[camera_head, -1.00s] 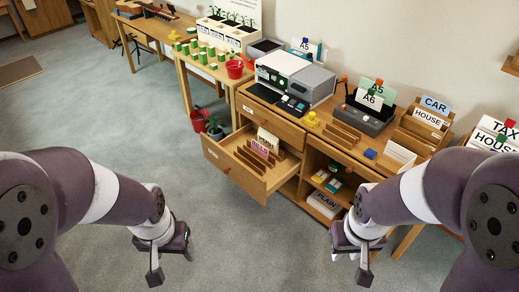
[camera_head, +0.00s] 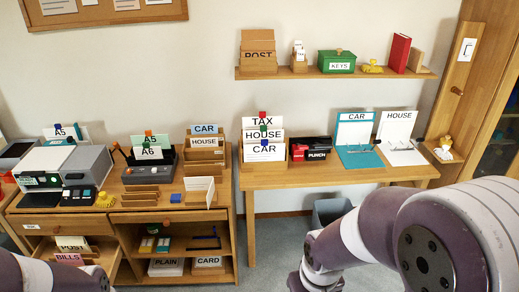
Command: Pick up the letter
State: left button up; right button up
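I cannot tell for sure which thing is the letter. A white paper or envelope (camera_head: 199,184) stands upright in a small wooden holder on the cabinet top. The open drawer at lower left holds cards marked POST (camera_head: 72,242) and BILLS (camera_head: 68,257); my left arm hides part of it. A wooden box marked POST (camera_head: 258,58) is on the wall shelf. My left gripper is out of view below the frame. My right arm comes in at lower right; only the edge of its hand shows at the bottom, and its fingers are cut off.
The cabinet (camera_head: 140,217) also carries a grey printer (camera_head: 66,167), a dark tray with A5 and A6 cards and a CAR/HOUSE sorter (camera_head: 205,153). A table (camera_head: 340,179) at right bears a TAX/HOUSE/CAR rack, punch boxes and two binders. A grey bin (camera_head: 331,210) stands beneath.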

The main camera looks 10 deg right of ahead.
aim_at(74, 258)
jog(key=u, duration=1.25)
jog(key=i+j+z, duration=0.1)
jog(key=i+z, duration=0.3)
jog(key=i+j+z, duration=0.2)
jog(key=i+z, duration=0.25)
jog(key=i+j+z, duration=0.2)
jog(key=z, duration=0.2)
jog(key=i+j, duration=0.3)
jog(key=j, duration=0.15)
jog(key=i+j, duration=0.35)
jog(key=i+j+z, duration=0.1)
jog(key=i+j, duration=0.2)
jog(key=j, duration=0.25)
jog(key=i+j, duration=0.3)
jog(key=j, duration=0.15)
